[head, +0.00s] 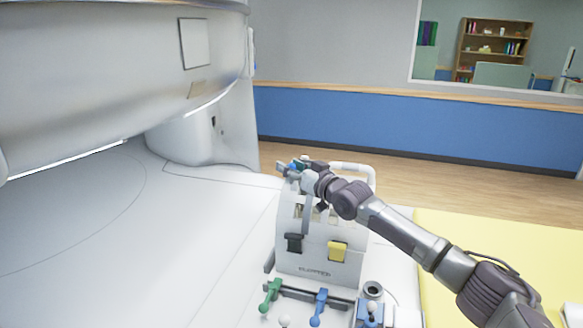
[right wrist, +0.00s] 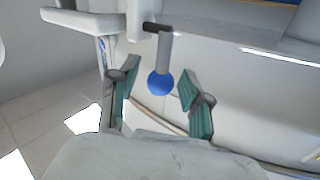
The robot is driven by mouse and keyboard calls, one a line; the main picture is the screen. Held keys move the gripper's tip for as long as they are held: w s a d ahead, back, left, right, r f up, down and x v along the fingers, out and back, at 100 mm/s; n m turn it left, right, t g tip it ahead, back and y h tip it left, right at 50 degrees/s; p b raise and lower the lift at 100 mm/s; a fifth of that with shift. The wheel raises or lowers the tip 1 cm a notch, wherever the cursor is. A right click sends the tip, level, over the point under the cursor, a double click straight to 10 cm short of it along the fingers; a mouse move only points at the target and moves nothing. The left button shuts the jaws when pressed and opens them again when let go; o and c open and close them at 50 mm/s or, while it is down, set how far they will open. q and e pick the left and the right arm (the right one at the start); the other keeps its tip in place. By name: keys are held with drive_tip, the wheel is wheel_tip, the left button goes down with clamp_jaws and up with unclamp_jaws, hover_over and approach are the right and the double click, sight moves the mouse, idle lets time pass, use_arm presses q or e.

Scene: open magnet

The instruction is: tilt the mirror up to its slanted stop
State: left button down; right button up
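In the head view a white coil-like housing (head: 322,225) stands on the bed, and my right arm reaches over its top. My right gripper (head: 287,168) is at the housing's upper left edge. In the right wrist view a blue ball knob (right wrist: 160,83) sits at the end of a grey rod with a dark crosspiece at its other end. My right gripper (right wrist: 157,88) is open there, with the knob between its green-padded fingers and gaps on both sides. I cannot make out the mirror's face or its angle. My left gripper is not in view.
A black slider (head: 294,243) and a yellow one (head: 338,251) are on the housing's front. Green (head: 270,293) and blue (head: 318,307) levers stand before it. The large white scanner (head: 110,70) fills the left. The bed (head: 190,225) left of the housing is clear.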

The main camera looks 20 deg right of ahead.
clamp_jaws()
drive_tip(key=shift+f+b, duration=0.2)
drive_tip(key=shift+b, duration=0.4)
drive_tip(key=m+t+b, duration=0.2)
drive_tip(key=b, duration=0.3)
drive_tip(key=s+d+f+m+t+b, duration=0.1)
drive_tip(key=m+t+b, duration=0.1)
drive_tip(key=b, duration=0.3)
drive_tip(key=d+m+t+b, duration=0.1)
drive_tip(key=m+t+b, duration=0.1)
drive_tip(key=b, duration=0.3)
drive_tip(key=shift+s+d+f+t, duration=0.2)
drive_tip(key=shift+s+t, duration=0.05)
drive_tip(key=shift+t, duration=0.15)
drive_tip(key=shift+s+d+r+m+t+h+b, duration=0.1)
drive_tip(key=shift+d+m+t+h+b, duration=0.05)
drive_tip(key=shift+m+t+h+b, duration=0.7)
drive_tip(key=shift+y, duration=0.25)
drive_tip(key=shift+g, duration=0.25)
drive_tip(key=shift+o, duration=1)
unclamp_jaws()
